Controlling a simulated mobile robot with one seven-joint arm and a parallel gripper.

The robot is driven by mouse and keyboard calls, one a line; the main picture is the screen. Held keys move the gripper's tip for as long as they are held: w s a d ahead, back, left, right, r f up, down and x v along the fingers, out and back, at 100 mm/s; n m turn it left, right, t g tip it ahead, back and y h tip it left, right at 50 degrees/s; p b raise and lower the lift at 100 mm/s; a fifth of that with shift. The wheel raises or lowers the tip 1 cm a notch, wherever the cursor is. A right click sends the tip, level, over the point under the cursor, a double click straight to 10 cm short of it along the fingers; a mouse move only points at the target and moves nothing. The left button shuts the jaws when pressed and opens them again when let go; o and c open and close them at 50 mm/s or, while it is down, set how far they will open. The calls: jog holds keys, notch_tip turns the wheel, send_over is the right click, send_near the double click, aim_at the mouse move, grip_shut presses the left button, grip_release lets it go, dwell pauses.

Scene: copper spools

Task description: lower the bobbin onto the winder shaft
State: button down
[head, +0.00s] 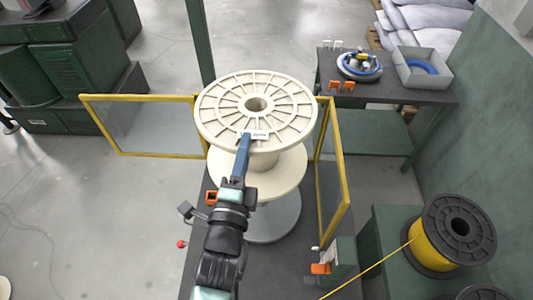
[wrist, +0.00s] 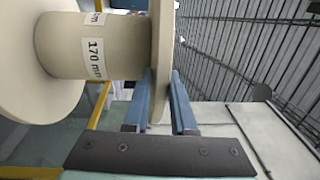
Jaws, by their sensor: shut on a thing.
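The bobbin (head: 222,122) is a large cream spool with a spoked upper flange, a round centre hole and a plain lower flange. It looks upright in the head view. In the wrist view the bobbin (wrist: 25,95) shows its core with a "170 mm" label. My gripper (head: 244,142) is shut on the near rim of the upper flange. In the wrist view the blue fingers of my gripper (wrist: 163,85) lie on either side of the flange. A grey round winder plate (head: 277,220) lies below the bobbin. The shaft is hidden, and the gap beneath the bobbin cannot be judged.
Yellow-framed clear guard panels stand at the left (head: 142,127) and right (head: 331,175) of the bobbin, the right one close. A dark table (head: 415,92) with a grey bin (head: 427,68) is behind right. A yellow-wound spool (head: 437,232) stands front right, its yellow strand running leftward.

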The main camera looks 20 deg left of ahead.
jog(key=shift+w+d+b, duration=0.1)
jog(key=shift+d+b, duration=0.15)
jog(key=shift+b, duration=0.05)
notch_tip(320, 180, down, 26)
jog(key=b, duration=2.1)
jog(key=shift+r+b, duration=0.15)
jog(key=shift+b, duration=0.25)
jog(key=c, duration=0.7)
grip_release()
jog(key=shift+o, duration=0.2)
jog(key=shift+a, duration=0.1)
